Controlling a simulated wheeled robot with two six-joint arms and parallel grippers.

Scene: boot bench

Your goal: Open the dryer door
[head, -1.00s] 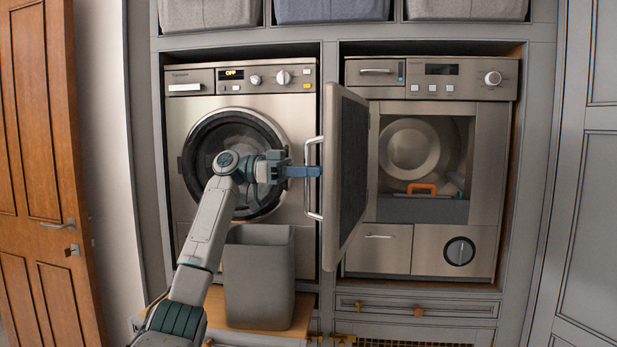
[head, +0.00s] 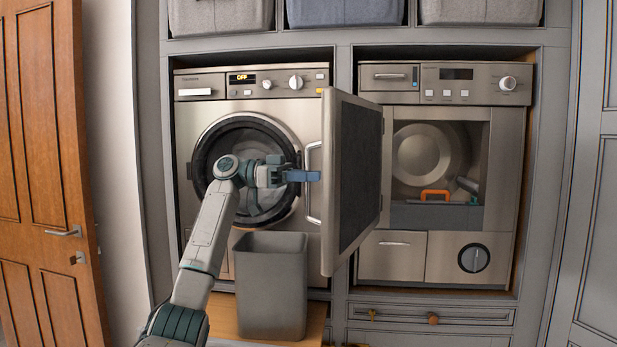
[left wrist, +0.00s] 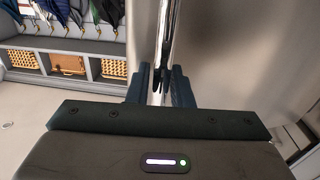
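The dryer (head: 508,170) stands on the right in the head view. Its door (head: 357,175) is swung wide open to the left, past straight out, with its dark inner face showing. The dryer opening shows the drum (head: 424,152) and an orange-handled item (head: 434,194) inside. The door's bar handle (head: 313,205) is on the outer face, toward the washer. My left gripper (head: 314,176) has its blue fingers on this handle. In the left wrist view the fingers (left wrist: 161,86) lie on both sides of the bar, closed on it. My right gripper is not in view.
The washer (head: 300,106) is behind my left arm. A grey bin (head: 271,290) stands on a wooden surface (head: 222,322) below the gripper. Drawers (head: 480,315) run under the dryer. A wooden room door (head: 45,190) is at far left. The left wrist view shows baskets (left wrist: 67,63) beneath hanging umbrellas.

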